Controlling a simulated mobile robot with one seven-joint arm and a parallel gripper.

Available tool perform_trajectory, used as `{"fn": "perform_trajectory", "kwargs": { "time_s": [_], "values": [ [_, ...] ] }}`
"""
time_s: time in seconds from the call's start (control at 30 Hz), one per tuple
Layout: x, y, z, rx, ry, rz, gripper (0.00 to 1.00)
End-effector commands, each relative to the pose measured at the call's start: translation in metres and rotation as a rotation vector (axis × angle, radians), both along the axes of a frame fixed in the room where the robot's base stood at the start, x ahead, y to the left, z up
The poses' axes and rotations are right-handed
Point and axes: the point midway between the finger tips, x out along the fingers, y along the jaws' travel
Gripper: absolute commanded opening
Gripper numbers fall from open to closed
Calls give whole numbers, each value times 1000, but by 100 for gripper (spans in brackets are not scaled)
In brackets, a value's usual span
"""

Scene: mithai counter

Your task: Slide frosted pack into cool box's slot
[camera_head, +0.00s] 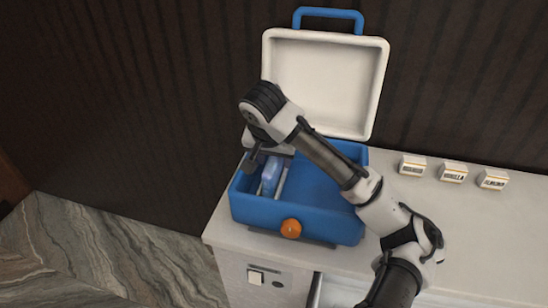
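The cool box (262,208) is blue and stands open on the counter, its white-lined lid (325,85) raised at the back. A pale divider (283,182) marks off a narrow slot along the left side of its inside. The frosted pack (270,174), light blue, stands on edge in or just above this slot; how deep it sits cannot be made out. My gripper (262,160) reaches down over the left part of the box at the pack's far end. Its fingers are largely hidden, so their grip on the pack is unclear.
My arm crosses over the box's right side. Several small labelled boxes (453,173) stand in a row on the counter (490,240) to the right. An orange knob (291,228) sits on the cool box's front. A dark ribbed wall is behind.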

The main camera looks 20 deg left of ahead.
Motion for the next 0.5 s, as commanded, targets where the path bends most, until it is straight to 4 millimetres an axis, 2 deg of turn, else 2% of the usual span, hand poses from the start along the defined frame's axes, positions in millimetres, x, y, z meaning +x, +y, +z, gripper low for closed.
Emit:
{"fn": "perform_trajectory", "kwargs": {
  "time_s": [0.27,0.37,0.5],
  "values": [
    [-1,0,2,0,1,1,49],
    [-4,0,12,-1,-3,0,49],
    [-13,-1,36,-3,-4,0,49]
  ]
}}
